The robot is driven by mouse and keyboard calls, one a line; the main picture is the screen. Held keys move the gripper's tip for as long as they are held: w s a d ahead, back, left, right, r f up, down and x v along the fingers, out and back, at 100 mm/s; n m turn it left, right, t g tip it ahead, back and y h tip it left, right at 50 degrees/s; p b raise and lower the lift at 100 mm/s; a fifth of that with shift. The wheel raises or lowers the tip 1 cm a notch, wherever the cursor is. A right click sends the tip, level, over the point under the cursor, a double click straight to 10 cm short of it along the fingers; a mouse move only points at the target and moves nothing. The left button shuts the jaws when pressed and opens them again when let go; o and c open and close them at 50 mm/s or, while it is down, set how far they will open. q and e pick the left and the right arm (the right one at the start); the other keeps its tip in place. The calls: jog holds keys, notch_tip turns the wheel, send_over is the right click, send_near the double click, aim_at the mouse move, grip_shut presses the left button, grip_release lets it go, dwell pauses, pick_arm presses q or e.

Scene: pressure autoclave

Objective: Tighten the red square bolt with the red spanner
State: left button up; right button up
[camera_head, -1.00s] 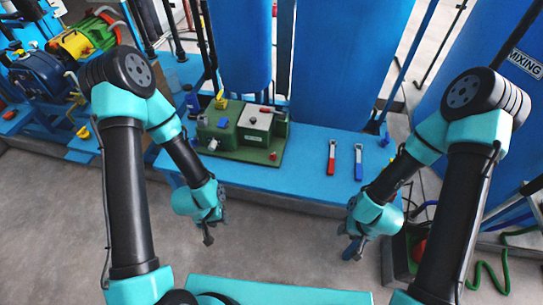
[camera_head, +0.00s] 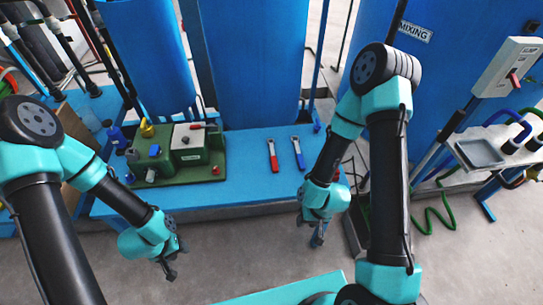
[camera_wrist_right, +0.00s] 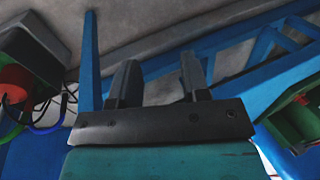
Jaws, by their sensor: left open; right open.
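The red spanner (camera_head: 272,156) lies on the blue bench in the head view, to the left of a blue spanner (camera_head: 298,153). The green fixture (camera_head: 178,165) stands on the bench to their left. A small red part (camera_head: 215,170) shows at its right front corner; I cannot tell its shape. My left gripper (camera_head: 171,273) is open and empty, in front of the bench and below the fixture. My right gripper (camera_head: 317,240) is open and empty, in front of the bench and below the spanners. Its two fingers (camera_wrist_right: 157,82) stand apart in the right wrist view.
The blue bench (camera_head: 250,185) has bare surface around the spanners. Large blue tanks (camera_head: 255,65) stand behind it. A grey tray (camera_head: 480,153) and a white switch box (camera_head: 508,67) are at the right. A green hose (camera_head: 432,222) lies on the floor.

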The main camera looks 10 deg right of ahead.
dwell(0.4)
jog(key=shift+o, duration=1.2)
jog(key=shift+w, duration=0.1)
